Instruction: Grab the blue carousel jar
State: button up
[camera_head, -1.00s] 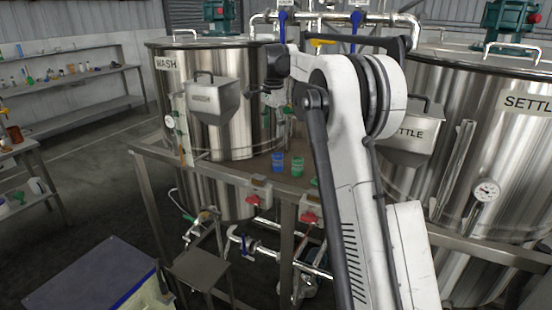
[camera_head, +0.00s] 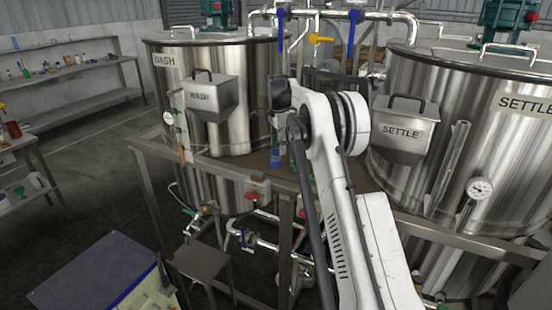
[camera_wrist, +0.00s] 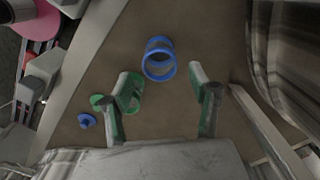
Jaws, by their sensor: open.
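The blue jar (camera_wrist: 159,60) stands on the brown deck in the wrist view, showing as a blue ring with a grey interior. In the head view the blue jar (camera_head: 276,157) is on the deck between the tanks, beside my arm. My gripper (camera_wrist: 160,108) is open, its two fingers spread apart with bare deck between them. The jar is above the gap between the fingertips in the wrist view, apart from both. A green jar (camera_wrist: 132,100) shows by the left finger, partly hidden by it. In the head view my gripper is largely hidden by my arm.
A small blue round piece (camera_wrist: 87,120) and a green ring (camera_wrist: 98,100) lie left of the gripper. The wash tank (camera_head: 215,120) and settle tank (camera_head: 470,150) flank the deck. A metal rail (camera_wrist: 80,75) edges the deck in the wrist view.

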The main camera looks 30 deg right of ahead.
aim_at(276, 159)
jog(key=f, duration=0.2)
jog(key=a+f+p, duration=0.1)
jog(key=f, duration=0.2)
jog(key=shift+w, duration=0.1)
jog(key=shift+f, duration=0.75)
jog(key=shift+c, duration=0.3)
jog(key=c, duration=1.2)
